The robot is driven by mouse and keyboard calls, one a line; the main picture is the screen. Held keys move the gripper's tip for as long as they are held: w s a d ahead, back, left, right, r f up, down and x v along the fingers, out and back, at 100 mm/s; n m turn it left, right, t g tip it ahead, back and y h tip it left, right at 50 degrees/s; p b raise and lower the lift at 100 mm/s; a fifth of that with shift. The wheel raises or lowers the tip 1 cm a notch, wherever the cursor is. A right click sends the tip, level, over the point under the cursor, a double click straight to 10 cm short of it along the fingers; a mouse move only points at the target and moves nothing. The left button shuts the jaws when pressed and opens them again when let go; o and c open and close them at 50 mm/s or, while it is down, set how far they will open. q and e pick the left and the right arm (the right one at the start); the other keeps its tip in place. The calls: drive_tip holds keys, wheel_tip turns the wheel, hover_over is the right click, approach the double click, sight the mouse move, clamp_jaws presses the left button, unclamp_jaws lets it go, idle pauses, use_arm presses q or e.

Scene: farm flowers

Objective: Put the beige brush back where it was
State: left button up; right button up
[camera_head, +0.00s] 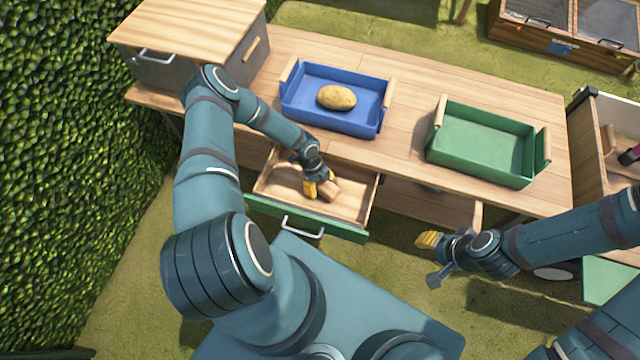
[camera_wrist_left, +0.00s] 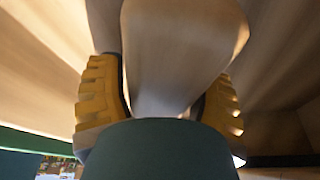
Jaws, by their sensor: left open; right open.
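The beige brush (camera_head: 329,189) lies in the open drawer (camera_head: 347,203) under the table, partly hidden by my left gripper (camera_head: 317,186). In the left wrist view the beige brush (camera_wrist_left: 178,60) fills the middle, between the two yellow fingers of my left gripper (camera_wrist_left: 162,103). The fingers are open on either side of it; I cannot tell whether they touch it. My right gripper (camera_head: 430,246) is open and empty, in front of the table over the grass.
A blue tray (camera_head: 337,122) holding a potato (camera_head: 337,97) and an empty green tray (camera_head: 483,168) stand on the wooden table (camera_head: 410,102). A grey box with a wooden top (camera_head: 190,22) is at the left end. A hedge (camera_head: 60,150) borders the left.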

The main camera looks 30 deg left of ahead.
use_arm(q)
drive_tip(key=shift+r, duration=0.2)
drive_tip(key=p+v, duration=0.1)
drive_tip(key=v, duration=1)
drive_tip(key=shift+a+r+p, duration=0.1)
drive_tip(key=shift+r+p, duration=0.3)
drive_tip(key=s+d+r+n+h, duration=0.1)
drive_tip(key=d+r+n, duration=0.25)
drive_tip(key=d, duration=0.45)
drive_tip(key=s+d+r+n+h, duration=0.1)
drive_tip(key=s+d+r+n, duration=0.15)
drive_tip(key=d+n, duration=0.35)
drive_tip(key=s+d+r+n+t+y, duration=0.1)
drive_tip(key=s+d+r+n, duration=0.5)
drive_tip(key=n, duration=0.6)
drive_tip(key=shift+s+d+r+t+y, duration=0.2)
drive_tip(key=shift+s+r+t+y, duration=0.15)
drive_tip(key=shift+r+t, duration=0.3)
